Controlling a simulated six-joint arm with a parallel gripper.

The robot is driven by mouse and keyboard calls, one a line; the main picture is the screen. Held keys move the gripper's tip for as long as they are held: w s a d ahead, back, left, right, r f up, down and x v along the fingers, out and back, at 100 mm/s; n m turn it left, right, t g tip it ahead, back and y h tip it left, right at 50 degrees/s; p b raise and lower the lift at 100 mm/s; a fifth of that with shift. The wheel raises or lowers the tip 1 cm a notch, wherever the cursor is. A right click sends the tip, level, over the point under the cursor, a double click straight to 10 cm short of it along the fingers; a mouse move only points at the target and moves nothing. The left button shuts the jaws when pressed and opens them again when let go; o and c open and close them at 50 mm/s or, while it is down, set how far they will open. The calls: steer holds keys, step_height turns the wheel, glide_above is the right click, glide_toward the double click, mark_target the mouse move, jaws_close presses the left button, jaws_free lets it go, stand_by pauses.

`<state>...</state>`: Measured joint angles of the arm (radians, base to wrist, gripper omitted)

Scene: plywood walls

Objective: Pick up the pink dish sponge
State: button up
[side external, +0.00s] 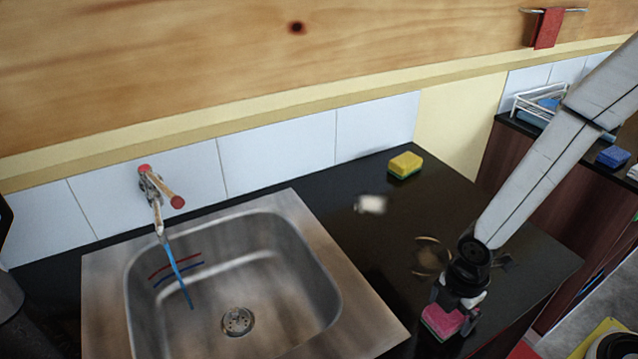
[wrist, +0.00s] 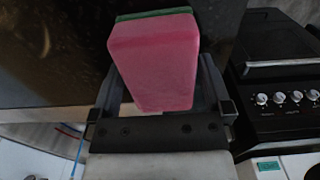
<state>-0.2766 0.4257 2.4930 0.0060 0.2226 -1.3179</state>
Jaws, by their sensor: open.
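The pink dish sponge (side external: 441,321), pink with a green scouring layer, lies on the dark counter near its front edge, right of the sink. In the wrist view, the sponge (wrist: 155,62) fills the space between my gripper's fingers, its green side at the far edge. My gripper (side external: 456,300) is just above the sponge in the side view and hides part of it. In the wrist view my gripper (wrist: 163,85) is open, with a finger on each side of the sponge. I cannot tell whether either finger touches it.
A yellow and green sponge (side external: 405,165) and a small white item (side external: 371,204) lie farther back on the counter (side external: 400,255). The steel sink (side external: 328,300) is to the left. A stove with knobs (wrist: 285,98) shows at right in the wrist view.

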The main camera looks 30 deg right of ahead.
steer(key=shift+f, duration=0.1)
stand_by(0.5)
steer(key=c, duration=1)
steer(key=shift+r, duration=0.2)
steer(key=shift+r, duration=4.85)
